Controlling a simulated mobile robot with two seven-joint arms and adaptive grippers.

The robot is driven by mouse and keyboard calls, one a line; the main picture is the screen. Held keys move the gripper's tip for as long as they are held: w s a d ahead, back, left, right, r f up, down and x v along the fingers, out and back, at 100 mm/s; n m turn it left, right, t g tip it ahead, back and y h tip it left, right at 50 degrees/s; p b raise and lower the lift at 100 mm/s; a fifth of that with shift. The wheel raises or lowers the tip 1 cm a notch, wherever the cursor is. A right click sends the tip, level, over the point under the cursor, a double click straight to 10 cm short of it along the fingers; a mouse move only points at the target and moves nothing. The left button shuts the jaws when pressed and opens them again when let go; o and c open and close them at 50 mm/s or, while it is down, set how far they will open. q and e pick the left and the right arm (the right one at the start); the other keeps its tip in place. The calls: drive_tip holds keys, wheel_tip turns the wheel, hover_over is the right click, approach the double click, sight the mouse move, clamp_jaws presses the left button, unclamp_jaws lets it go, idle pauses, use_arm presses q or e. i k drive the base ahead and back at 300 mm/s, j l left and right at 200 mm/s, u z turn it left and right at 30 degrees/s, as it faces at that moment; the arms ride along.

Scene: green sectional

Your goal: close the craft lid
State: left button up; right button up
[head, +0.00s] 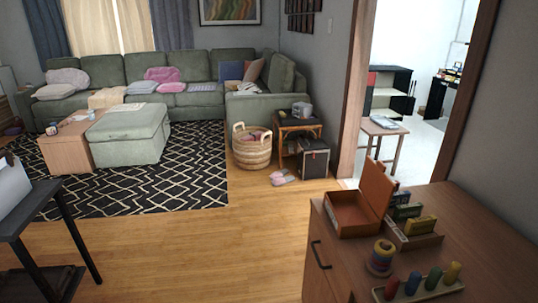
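An orange-brown craft box (345,215) sits on the wooden cabinet at the right of the head view. Its lid (377,190) stands open, raised nearly upright along the box's right side. The open top of the box faces up and its inside looks dark. Neither of my grippers shows in this view.
The wooden cabinet top (480,235) also holds a tray of small boxes (414,232), a ring stacker (381,257) and a peg board (418,287) with coloured pegs. A dark table (28,210) stands at left. Wooden floor (230,245) between is clear.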

sight(378, 189)
drive_tip(key=i+j+u, duration=0.35)
drive_tip(key=i+j, duration=0.2)
drive_tip(key=i, duration=0.25)
drive_tip(key=i+z, duration=0.1)
drive_tip(key=i, duration=0.45)
drive_tip(key=i+j+z, duration=0.1)
drive_tip(key=i, duration=0.45)
drive_tip(key=i+j+z, duration=0.15)
drive_tip(key=i, duration=0.4)
drive_tip(key=i+z, duration=0.3)
drive_tip(key=z, duration=0.15)
drive_tip(key=i+j+z, duration=0.1)
drive_tip(key=i+z, duration=0.2)
drive_tip(key=z, duration=0.2)
drive_tip(key=i+j+z, duration=0.2)
drive_tip(key=z, duration=0.25)
drive_tip(key=i+j+z, duration=0.3)
drive_tip(key=z, duration=0.15)
